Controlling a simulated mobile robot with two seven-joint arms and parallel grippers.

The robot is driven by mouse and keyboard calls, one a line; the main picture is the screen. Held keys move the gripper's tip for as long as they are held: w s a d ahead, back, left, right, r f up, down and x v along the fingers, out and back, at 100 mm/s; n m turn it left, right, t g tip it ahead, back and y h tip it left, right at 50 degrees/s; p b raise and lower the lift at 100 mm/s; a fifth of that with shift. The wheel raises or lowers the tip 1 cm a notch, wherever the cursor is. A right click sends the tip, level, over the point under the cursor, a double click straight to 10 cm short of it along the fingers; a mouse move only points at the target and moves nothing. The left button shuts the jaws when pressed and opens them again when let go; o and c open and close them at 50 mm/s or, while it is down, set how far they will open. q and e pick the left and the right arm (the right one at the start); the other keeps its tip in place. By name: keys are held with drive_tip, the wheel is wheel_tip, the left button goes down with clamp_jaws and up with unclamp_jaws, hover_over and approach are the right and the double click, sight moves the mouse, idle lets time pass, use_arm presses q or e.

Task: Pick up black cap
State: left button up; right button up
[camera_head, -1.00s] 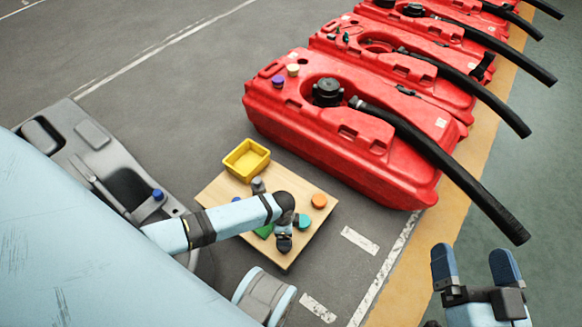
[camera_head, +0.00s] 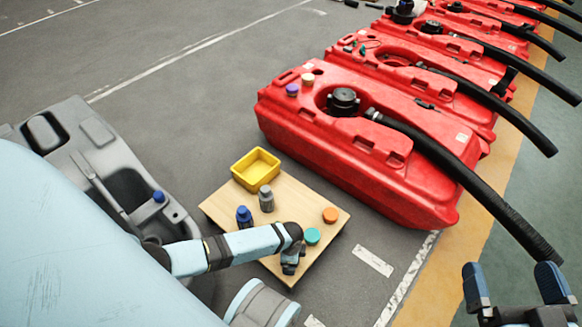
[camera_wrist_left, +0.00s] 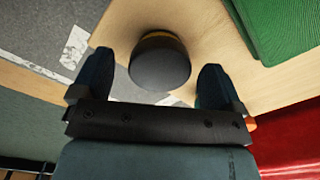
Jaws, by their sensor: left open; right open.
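A dark, round black cap (camera_wrist_left: 160,62) with a yellowish edge shows over the wooden board in the left wrist view. My left gripper (camera_wrist_left: 155,75) is open, with its two fingers on either side of the cap and no clear contact. In the head view my left gripper (camera_head: 290,265) is over the near corner of the wooden board (camera_head: 222,205), and the cap there is mostly hidden by it. My right gripper (camera_head: 513,284) is open and empty at the lower right. Another black cap (camera_head: 343,101) sits on the nearest red tank (camera_head: 375,170).
The board also bears a teal cap (camera_head: 312,236), an orange cap (camera_head: 330,215), a grey bottle (camera_head: 266,199), a blue bottle (camera_head: 244,217) and a yellow bin (camera_head: 256,169). A green block (camera_wrist_left: 285,30) lies near the cap. Black hoses (camera_head: 480,195) reach out from the tanks.

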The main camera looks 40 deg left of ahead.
use_arm(q)
drive_tip(key=shift+f, duration=0.65)
drive_tip(key=shift+r, duration=0.1)
drive_tip(key=c, duration=1)
drive_tip(key=shift+r, duration=0.1)
